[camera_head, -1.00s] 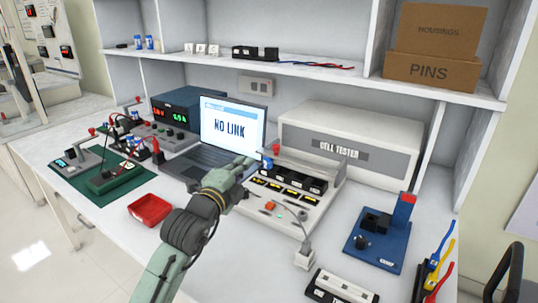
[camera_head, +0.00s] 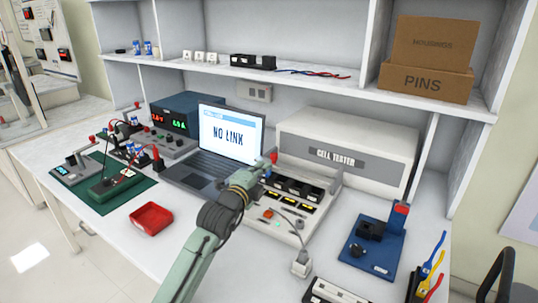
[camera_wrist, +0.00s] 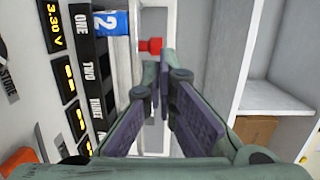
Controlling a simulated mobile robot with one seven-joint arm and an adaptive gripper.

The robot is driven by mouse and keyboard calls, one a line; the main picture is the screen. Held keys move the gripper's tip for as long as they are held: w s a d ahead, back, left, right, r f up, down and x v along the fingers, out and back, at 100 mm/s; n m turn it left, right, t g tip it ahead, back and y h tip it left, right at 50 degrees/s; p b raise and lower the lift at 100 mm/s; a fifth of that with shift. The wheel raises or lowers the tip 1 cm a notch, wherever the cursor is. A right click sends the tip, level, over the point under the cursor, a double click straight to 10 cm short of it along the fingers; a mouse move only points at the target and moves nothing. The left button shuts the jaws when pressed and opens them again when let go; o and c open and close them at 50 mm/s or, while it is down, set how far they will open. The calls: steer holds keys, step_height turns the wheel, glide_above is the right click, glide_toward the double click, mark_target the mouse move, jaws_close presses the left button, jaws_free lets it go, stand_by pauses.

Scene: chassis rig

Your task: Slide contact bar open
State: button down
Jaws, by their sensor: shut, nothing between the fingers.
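The cell tester (camera_head: 345,155) stands at the back of the bench. Its front deck has a row of black labelled slots (camera_head: 297,187). In the wrist view, slots marked ONE, TWO and THREE (camera_wrist: 90,70) run down the left, and a blue cell (camera_wrist: 112,23) marked 2 sits at slot ONE. A red knob (camera_wrist: 150,45) sits at the end of a pale bar beside the slots; it also shows in the head view (camera_head: 273,157). My gripper (camera_wrist: 160,72) is shut and empty, its fingertips close to the knob. I cannot tell whether they touch it.
A laptop (camera_head: 228,135) reading NO LINK stands left of the tester. A red tray (camera_head: 150,218) lies at the front left, and a blue fixture (camera_head: 375,240) stands at the right. A cable with a plug (camera_head: 301,262) lies before the tester. A shelf hangs above.

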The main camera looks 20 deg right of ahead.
mark_target(277, 156)
steer(key=shift+p+x, duration=1.1)
steer(key=shift+x, duration=1.65)
steer(key=b+x, duration=0.1)
steer(key=x, duration=0.1)
steer(key=b+x, duration=0.1)
steer(key=x, duration=0.1)
steer(key=b+x, duration=0.1)
steer(key=shift+d+f+b, duration=0.15)
steer(key=shift+d+b, duration=0.25)
steer(key=shift+d, duration=0.2)
steer(key=shift+w+d, duration=0.15)
steer(key=shift+d, duration=0.05)
steer(key=shift+r, duration=0.35)
